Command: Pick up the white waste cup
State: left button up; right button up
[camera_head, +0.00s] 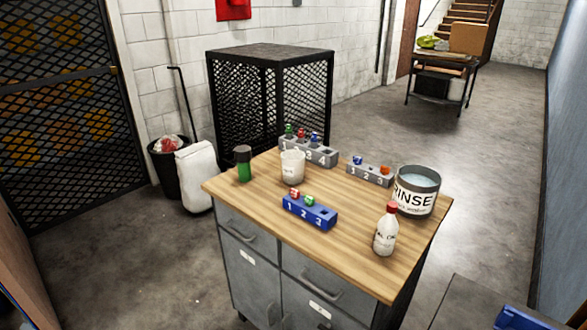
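The white waste cup (292,167) stands upright on the wooden top of the cabinet (351,252), left of its middle. Faint lettering shows on its side, and it looks open at the top. It stands just behind the blue numbered block and in front of the longer grey block. Neither of my grippers is in view.
Around the cup stand a green bottle with a dark cap (243,163), a blue block (310,211), a long grey block (308,151), a shorter grey block (369,173), a RINSE pot (416,192) and a red-capped white bottle (386,230). Bare wood lies at front centre.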

aim_at(293, 167)
jog(key=i+j+z, duration=0.2)
jog(key=i+j, duration=0.2)
jog(key=j, duration=0.2)
jog(key=i+j+z, duration=0.1)
jog(key=j, duration=0.2)
jog(key=i+j+z, duration=0.1)
jog(key=i+j, duration=0.3)
jog(key=j, duration=0.3)
jog(key=z, duration=0.05)
